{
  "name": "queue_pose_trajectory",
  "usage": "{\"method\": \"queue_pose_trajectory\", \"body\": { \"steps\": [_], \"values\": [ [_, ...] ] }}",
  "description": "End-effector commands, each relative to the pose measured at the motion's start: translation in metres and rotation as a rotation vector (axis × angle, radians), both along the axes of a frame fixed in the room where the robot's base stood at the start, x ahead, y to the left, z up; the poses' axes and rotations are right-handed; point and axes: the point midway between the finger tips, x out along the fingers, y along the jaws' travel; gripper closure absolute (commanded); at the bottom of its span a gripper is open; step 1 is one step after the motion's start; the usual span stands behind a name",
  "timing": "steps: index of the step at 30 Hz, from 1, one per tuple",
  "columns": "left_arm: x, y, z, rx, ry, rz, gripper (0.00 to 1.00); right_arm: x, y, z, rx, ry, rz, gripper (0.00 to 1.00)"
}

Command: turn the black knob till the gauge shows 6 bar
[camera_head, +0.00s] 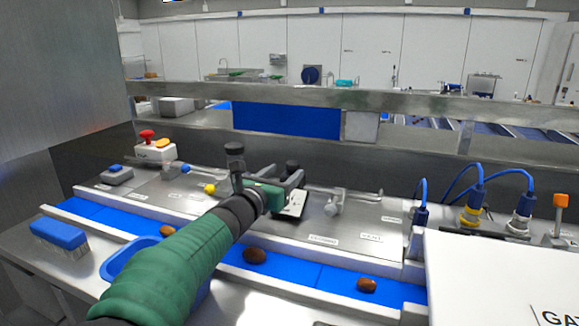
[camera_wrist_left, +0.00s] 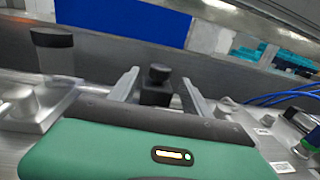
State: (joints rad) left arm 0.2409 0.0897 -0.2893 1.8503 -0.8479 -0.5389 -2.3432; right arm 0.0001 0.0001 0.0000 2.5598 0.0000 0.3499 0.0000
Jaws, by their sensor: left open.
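My left gripper (camera_head: 284,177) reaches over the steel panel, its arm coming in from the lower left. In the left wrist view its two fingers (camera_wrist_left: 160,88) are apart. A black knob (camera_wrist_left: 159,74) on a dark block shows between them, with space visible on both sides; I cannot tell whether the fingers are level with it. The knob also shows in the head view (camera_head: 292,165), just beyond the gripper. A clear cylinder with a black cap (camera_head: 234,149) stands left of the gripper. I cannot make out a gauge dial or its reading. My right gripper is not in view.
A blue conveyor belt (camera_head: 318,275) with brown dates runs in front of the panel. A red button box (camera_head: 154,150) and a blue brush (camera_head: 59,234) are at left. Blue-cabled connectors (camera_head: 471,212) and a white box (camera_head: 500,270) stand at right.

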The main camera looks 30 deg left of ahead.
Motion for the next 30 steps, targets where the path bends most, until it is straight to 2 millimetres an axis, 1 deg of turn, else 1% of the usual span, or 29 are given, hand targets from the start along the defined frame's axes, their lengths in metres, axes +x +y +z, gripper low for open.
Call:
{"method": "queue_pose_trajectory", "body": {
  "steps": [1,3,6,9,15,28,30],
  "values": [
    [0.011,0.001,0.001,0.000,0.002,-0.001,0.44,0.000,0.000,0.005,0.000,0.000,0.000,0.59],
    [0.021,0.003,0.002,0.000,0.001,0.000,0.44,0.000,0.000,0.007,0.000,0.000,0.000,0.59],
    [0.031,0.005,0.001,0.000,0.001,0.001,0.44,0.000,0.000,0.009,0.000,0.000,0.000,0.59],
    [0.035,0.005,0.000,0.000,0.000,0.001,0.44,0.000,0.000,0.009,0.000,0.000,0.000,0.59],
    [0.035,0.005,0.000,-0.001,-0.001,0.001,0.44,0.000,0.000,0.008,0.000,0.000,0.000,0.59],
    [0.035,0.005,0.000,-0.001,0.000,0.002,1.00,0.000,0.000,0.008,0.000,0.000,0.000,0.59],
    [0.035,0.005,0.000,-0.001,0.000,0.002,1.00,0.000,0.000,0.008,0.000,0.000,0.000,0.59]
  ]
}}
